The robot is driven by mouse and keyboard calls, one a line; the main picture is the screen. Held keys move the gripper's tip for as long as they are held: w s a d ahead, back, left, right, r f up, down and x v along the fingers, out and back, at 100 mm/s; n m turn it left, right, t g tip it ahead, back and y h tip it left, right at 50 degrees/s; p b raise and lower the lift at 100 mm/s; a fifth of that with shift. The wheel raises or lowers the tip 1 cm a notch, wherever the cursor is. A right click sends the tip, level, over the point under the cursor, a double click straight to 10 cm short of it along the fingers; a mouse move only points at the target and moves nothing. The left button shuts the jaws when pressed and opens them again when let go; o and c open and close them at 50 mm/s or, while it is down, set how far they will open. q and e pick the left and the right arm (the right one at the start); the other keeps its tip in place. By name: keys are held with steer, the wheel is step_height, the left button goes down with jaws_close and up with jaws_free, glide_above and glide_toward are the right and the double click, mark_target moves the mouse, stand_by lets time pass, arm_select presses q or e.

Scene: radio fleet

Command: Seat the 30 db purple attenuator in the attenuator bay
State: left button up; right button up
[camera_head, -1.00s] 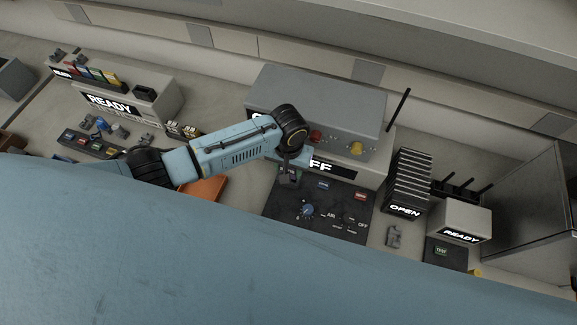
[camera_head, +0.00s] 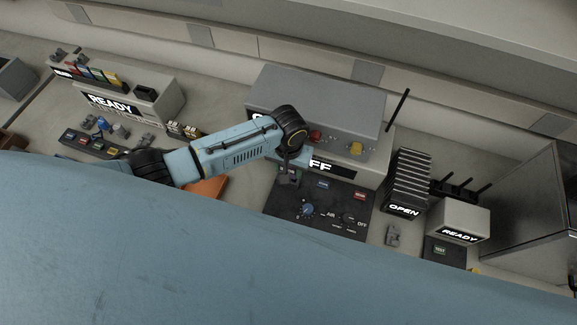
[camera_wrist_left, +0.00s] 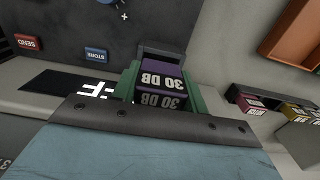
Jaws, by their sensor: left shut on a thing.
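The purple attenuator marked 30 DB (camera_wrist_left: 162,80) is in the left wrist view, straight ahead of the wrist. My left gripper (camera_wrist_left: 160,95) is shut on it. Green parts flank it on both sides; I cannot tell whether they belong to the gripper or the place. In the head view my left gripper (camera_head: 289,176) is at the back left of the dark control panel (camera_head: 285,208), in front of the grey unit (camera_head: 310,100). The attenuator is too small to make out there. I cannot make out the attenuator bay; the arm hides part of the grey unit's front. My right gripper is not in view.
An attenuator rack with pink (camera_wrist_left: 250,102) and yellow (camera_wrist_left: 291,108) pieces stands to the right in the wrist view. An orange tray (camera_wrist_left: 290,38) lies beyond it. Ribbed black modules (camera_head: 408,178) and a READY box (camera_head: 460,220) stand at the right in the head view.

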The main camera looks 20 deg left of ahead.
arm_select(q)
steer(key=shift+p, duration=0.3)
steer(key=shift+f+b, duration=0.65)
steer(key=shift+f, duration=0.3)
steer(key=o, duration=1.2)
steer(key=shift+c, duration=0.2)
steer(key=shift+r, duration=0.1)
step_height(320, 180, up, 13)
steer(key=shift+r+p, duration=0.15)
steer(key=shift+p, duration=0.45)
